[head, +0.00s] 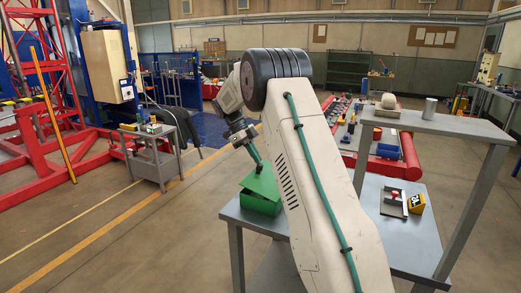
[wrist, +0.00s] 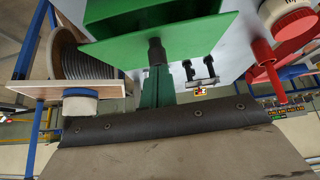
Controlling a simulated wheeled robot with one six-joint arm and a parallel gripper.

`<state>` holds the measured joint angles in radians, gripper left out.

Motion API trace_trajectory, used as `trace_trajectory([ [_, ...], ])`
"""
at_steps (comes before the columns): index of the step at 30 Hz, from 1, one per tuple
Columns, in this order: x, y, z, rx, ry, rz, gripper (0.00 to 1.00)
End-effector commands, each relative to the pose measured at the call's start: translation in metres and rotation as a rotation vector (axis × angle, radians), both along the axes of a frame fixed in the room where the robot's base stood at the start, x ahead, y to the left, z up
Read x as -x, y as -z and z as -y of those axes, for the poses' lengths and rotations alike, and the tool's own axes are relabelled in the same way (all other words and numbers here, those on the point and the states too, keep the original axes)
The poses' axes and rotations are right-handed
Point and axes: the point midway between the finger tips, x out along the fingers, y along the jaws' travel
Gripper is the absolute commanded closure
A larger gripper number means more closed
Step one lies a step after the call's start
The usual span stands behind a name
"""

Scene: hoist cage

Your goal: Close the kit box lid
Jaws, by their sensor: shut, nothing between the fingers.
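The green kit box (head: 262,206) stands on the grey bench, left of my arm. Its green lid (head: 258,184) lies over the top and looks slightly tilted, with its edge past the box wall. In the wrist view the lid (wrist: 195,45) is a broad green plate, with the box body (wrist: 130,12) beyond it. My gripper (head: 259,168) is shut and empty, pointing down at the lid. Its dark tip (wrist: 157,50) also shows in the wrist view, at or very near the lid. I cannot tell whether it presses on it.
The grey bench (head: 412,236) also bears a red-handled tool (head: 394,203) and a yellow and black device (head: 416,203) at the right. A raised grey shelf (head: 440,124) stands behind them. A small trolley (head: 150,160) stands at the left, with open floor between it and the bench.

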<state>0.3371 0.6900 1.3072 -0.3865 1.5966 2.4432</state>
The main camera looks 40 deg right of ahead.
Motion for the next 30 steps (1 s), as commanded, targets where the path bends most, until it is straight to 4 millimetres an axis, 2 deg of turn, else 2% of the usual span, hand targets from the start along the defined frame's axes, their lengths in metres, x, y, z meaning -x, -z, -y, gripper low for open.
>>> trace_trajectory([
  [6, -0.012, 0.022, -0.007, 0.000, -0.001, -0.001, 1.00],
  [12, -0.019, 0.036, -0.011, 0.000, -0.002, 0.000, 1.00],
  [19, -0.018, 0.034, -0.011, -0.001, -0.002, 0.001, 1.00],
  [22, -0.019, 0.027, -0.011, 0.001, -0.002, 0.001, 1.00],
  [28, -0.023, -0.009, -0.011, 0.002, 0.000, 0.006, 1.00],
  [30, -0.042, -0.006, -0.020, 0.000, -0.004, 0.001, 1.00],
])
